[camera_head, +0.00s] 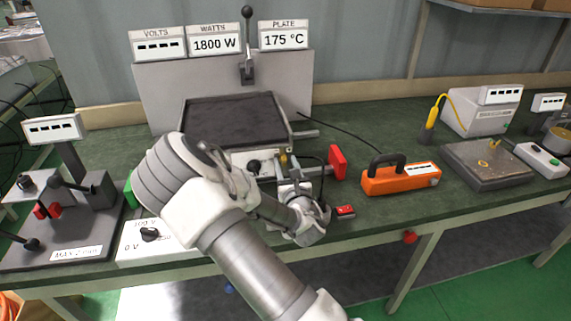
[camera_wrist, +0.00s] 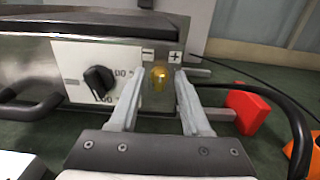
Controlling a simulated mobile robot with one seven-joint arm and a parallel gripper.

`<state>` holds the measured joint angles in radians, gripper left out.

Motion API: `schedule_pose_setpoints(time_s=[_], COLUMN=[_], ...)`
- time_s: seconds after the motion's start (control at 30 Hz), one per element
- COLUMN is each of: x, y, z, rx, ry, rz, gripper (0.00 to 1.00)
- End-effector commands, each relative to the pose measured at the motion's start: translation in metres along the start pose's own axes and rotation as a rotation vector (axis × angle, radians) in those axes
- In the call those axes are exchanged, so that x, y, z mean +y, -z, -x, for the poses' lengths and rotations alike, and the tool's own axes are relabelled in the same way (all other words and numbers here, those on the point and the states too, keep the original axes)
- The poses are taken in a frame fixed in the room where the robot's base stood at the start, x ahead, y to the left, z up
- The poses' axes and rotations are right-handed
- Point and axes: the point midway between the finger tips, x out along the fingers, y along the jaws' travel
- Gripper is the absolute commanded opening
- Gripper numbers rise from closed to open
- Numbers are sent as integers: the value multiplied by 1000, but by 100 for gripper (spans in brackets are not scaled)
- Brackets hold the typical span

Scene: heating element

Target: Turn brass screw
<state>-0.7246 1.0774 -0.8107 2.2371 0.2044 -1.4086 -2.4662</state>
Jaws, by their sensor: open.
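The brass screw (camera_wrist: 159,77) shows in the wrist view on the front panel of the heating press, under the minus and plus labels. It also shows small in the head view (camera_head: 283,160), partly crowded by my arm. My gripper (camera_wrist: 160,82) is open, with one finger to the left and one to the right of the screw. I cannot tell whether either finger touches it.
A black knob (camera_wrist: 99,80) sits left of the screw on a white dial plate. A red block (camera_wrist: 249,108) and a black cable lie to the right. The press (camera_head: 160,90) shows 1800 W and 175 °C. An orange tool (camera_head: 400,178) stands further right on the green bench.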

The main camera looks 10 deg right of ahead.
Motion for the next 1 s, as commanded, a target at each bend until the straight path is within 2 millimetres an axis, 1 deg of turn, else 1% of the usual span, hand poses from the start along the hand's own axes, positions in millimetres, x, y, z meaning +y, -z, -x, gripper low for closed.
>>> schedule_pose_setpoints(time_s=[0.1, 0.37, 0.5, 0.57, 0.6, 0.63, 1.0], x=[0, 0, 0, 0, 0, 0, 0], y=[0, 0, 0, 0, 0, 0, 1], z=[-5, -5, -5, -5, -5, -5, -5], rx=[1, 1, 1, 1, 1, 1, 1], ry=[0, 0, 0, 0, 0, 0, 0], rz=[0, 0, 0, 0, 0, 0, -22], gripper=[48, 48, 22, 12, 4, 0, 0])
